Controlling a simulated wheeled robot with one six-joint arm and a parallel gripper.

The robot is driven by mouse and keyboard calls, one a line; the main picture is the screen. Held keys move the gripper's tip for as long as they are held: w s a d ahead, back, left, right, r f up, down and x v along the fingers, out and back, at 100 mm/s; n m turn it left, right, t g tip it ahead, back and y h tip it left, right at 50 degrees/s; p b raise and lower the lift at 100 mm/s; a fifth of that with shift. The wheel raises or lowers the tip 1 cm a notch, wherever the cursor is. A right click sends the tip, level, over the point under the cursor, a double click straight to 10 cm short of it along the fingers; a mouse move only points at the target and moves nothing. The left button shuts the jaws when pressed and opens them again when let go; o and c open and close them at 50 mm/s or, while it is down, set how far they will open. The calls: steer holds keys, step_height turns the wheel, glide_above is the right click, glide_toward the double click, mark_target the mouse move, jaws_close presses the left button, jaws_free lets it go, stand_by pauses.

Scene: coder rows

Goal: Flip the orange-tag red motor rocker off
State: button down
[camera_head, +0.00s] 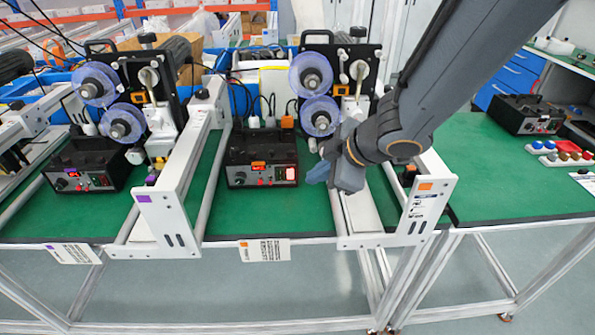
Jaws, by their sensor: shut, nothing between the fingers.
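The black control box with an orange tag (257,166) stands on the green table in the middle. My gripper (317,176) is shut and empty. Its tips are just right of the box, close to the rocker and apart from it in the picture. Whether they touch it in depth I cannot tell.
A white frame with an orange tag (425,187) stands right of the box, behind and below my arm. Another white frame with a purple tag (144,198) stands left. A similar purple-tag box (85,165) is further left. Purple spools (311,75) stand behind. Bare green table lies in front.

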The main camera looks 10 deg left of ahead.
mark_target(290, 175)
steer(key=b+x, duration=0.3)
steer(key=x, duration=0.6)
steer(key=shift+f, duration=0.2)
steer(key=w, duration=0.1)
steer(key=w+a+p, duration=0.1)
steer(key=shift+w+a+r, duration=0.1)
steer(key=shift+w, duration=0.3)
steer(key=shift+w+a, duration=0.15)
steer(key=shift+w, duration=0.55)
